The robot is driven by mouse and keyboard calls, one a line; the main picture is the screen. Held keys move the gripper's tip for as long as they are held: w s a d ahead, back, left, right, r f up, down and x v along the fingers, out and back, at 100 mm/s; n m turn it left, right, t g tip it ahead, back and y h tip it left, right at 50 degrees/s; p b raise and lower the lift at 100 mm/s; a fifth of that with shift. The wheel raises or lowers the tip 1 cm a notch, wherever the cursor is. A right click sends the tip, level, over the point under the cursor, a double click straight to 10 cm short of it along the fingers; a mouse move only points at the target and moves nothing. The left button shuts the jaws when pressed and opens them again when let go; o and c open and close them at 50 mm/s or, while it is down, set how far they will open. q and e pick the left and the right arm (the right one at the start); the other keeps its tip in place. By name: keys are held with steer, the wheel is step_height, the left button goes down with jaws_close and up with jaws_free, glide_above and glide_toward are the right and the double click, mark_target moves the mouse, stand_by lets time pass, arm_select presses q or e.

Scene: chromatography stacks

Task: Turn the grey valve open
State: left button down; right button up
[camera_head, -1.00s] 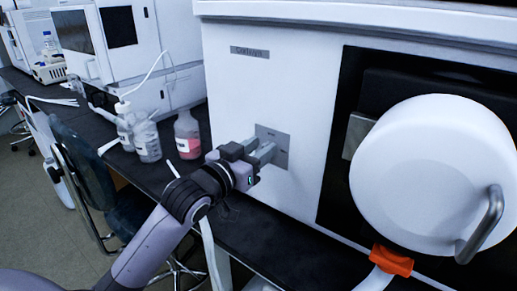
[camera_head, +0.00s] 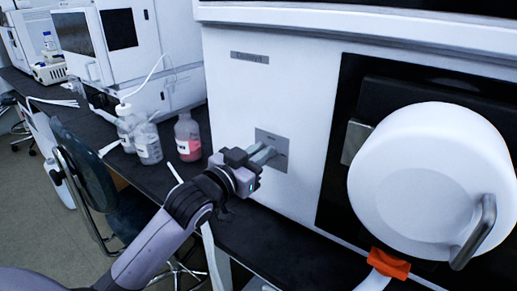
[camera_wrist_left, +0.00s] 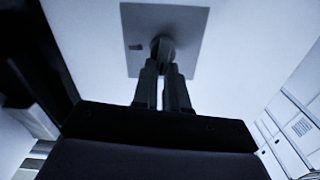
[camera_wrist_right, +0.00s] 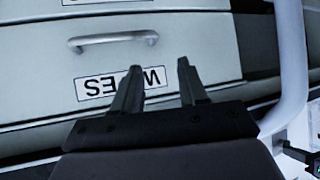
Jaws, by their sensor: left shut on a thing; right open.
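The grey valve (camera_wrist_left: 163,47) is a small dark knob on a square grey plate (camera_wrist_left: 190,22) in the left wrist view. The plate (camera_head: 281,143) also shows on the white machine's front in the head view; there my gripper hides most of the valve. My left gripper (camera_wrist_left: 163,72) is shut on the valve, its two fingers close together at the knob; it also shows in the head view (camera_head: 268,154). My right gripper (camera_wrist_right: 158,72) is open and empty in the right wrist view, in front of a drawer front, and is not in the head view.
The white machine (camera_head: 235,95) has a large round white cover (camera_head: 420,185) with a handle at right. Several bottles, one with pink liquid (camera_head: 188,138), stand on the dark bench left of my left gripper. A drawer handle (camera_wrist_right: 112,40) faces my right gripper.

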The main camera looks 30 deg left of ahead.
arm_select(q)
steer(key=m+p, duration=0.1)
steer(key=m, duration=0.1)
steer(key=m+p, duration=0.2)
steer(key=shift+d, duration=0.35)
steer(key=m, duration=0.1)
steer(key=m+p, duration=0.2)
steer(key=m, duration=0.1)
steer(key=shift+s+d+f, duration=0.1)
steer(key=shift+d+f, duration=0.1)
steer(key=shift+f, duration=0.05)
steer(key=m+p, duration=0.1)
steer(key=m, duration=0.1)
steer(key=m+p, duration=0.1)
steer(key=m, duration=0.1)
steer(key=shift+d+f+m, duration=0.15)
steer(key=shift+f+m, duration=0.15)
steer(key=shift+f, duration=0.05)
steer(key=shift+f+m+p, duration=0.15)
steer(key=shift+m+p, duration=0.15)
steer(key=shift+m, duration=0.6)
steer(key=shift+f+m+p, duration=0.15)
steer(key=shift+m+p, duration=0.1)
steer(key=shift+m, duration=0.65)
steer(key=c, duration=1.2)
jaws_free()
steer(key=shift+o, duration=0.2)
